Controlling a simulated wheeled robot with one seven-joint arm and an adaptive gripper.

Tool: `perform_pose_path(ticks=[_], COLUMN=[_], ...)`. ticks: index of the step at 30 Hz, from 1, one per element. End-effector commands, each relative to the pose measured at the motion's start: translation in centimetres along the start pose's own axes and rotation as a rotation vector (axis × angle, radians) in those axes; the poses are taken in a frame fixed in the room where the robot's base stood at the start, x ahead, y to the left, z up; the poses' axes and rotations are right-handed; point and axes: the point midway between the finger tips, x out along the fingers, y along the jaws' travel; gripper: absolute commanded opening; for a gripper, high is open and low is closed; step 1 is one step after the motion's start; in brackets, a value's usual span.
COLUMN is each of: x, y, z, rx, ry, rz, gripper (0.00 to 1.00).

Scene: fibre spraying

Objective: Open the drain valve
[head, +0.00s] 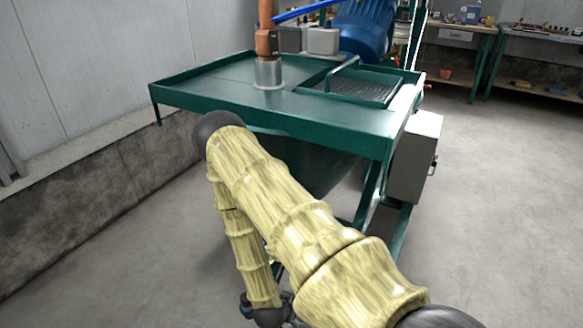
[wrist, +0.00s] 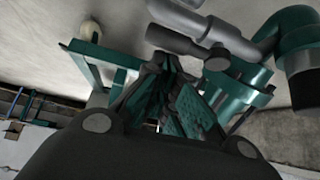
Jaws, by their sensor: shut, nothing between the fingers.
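In the wrist view, my gripper (wrist: 168,66) has its fingers together and holds nothing. Just beyond the fingertips is a grey pipe fitting with a dark, bar-like part (wrist: 186,45), which may be the drain valve. I cannot tell whether the fingertips touch it or which way a handle points. In the head view, the green machine (head: 220,93) stands ahead with a dark hopper (head: 310,165) beneath its top. The valve is not visible there.
A green pipe elbow (wrist: 286,30) and a green housing (wrist: 238,88) sit right of the fitting in the wrist view. A grey box (head: 414,160) hangs on the machine's right side. A wall (head: 90,60) stands at left. Floor (head: 500,210) at right is clear.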

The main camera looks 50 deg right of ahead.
Motion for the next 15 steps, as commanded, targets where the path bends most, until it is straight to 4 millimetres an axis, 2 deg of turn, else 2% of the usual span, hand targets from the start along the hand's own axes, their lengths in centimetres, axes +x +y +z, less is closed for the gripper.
perform_pose_path(ticks=[8, 15], x=[-2.0, -5.2], y=[-0.3, -0.4], z=[0.0, -0.3], rx=[-0.002, 0.000], ry=[-0.005, -0.003], rz=[-0.002, 0.000], gripper=[0.00, 0.00])
